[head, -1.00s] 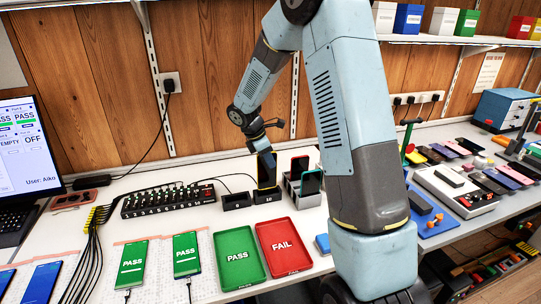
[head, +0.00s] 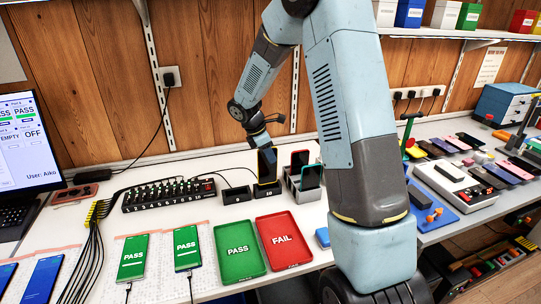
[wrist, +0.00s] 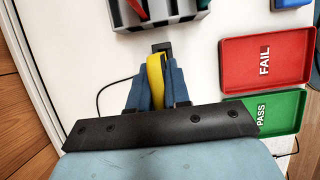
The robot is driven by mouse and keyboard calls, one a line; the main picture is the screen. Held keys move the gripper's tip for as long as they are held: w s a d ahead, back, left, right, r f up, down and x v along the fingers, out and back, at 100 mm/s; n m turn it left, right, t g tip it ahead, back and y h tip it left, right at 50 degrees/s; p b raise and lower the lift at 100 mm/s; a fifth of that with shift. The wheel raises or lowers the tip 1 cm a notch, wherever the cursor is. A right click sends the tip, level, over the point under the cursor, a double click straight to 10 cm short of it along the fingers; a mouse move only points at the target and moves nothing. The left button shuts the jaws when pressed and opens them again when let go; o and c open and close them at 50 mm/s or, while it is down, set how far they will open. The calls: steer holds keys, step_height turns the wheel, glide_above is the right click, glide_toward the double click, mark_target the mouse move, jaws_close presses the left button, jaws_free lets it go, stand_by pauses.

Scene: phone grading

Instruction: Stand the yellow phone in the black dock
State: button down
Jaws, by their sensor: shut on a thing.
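The yellow phone (head: 267,164) is upright, its dark screen facing the head camera and a yellow edge showing. My gripper (head: 265,147) is shut on its upper part. In the wrist view my gripper's blue fingers (wrist: 159,92) lie on either side of the phone's yellow edge (wrist: 155,78). The black dock (head: 267,190) is directly below the phone, and the phone's lower end meets it in the head view. Part of the dock (wrist: 162,47) shows past the phone in the wrist view. I cannot tell how deep the phone sits.
A second black dock (head: 237,195) stands empty close on the left. A grey rack (head: 290,184) with phones stands close on the right. The green PASS tray (head: 240,268) and red FAIL tray (head: 285,263) lie in front. A numbered charging hub (head: 170,197) is further left.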

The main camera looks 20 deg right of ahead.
steer(key=shift+f, duration=1.1)
stand_by(0.8)
steer(key=shift+f, duration=0.3)
steer(key=shift+f, duration=0.65)
stand_by(0.4)
steer(key=c, duration=1)
jaws_free()
steer(key=shift+r, duration=3.5)
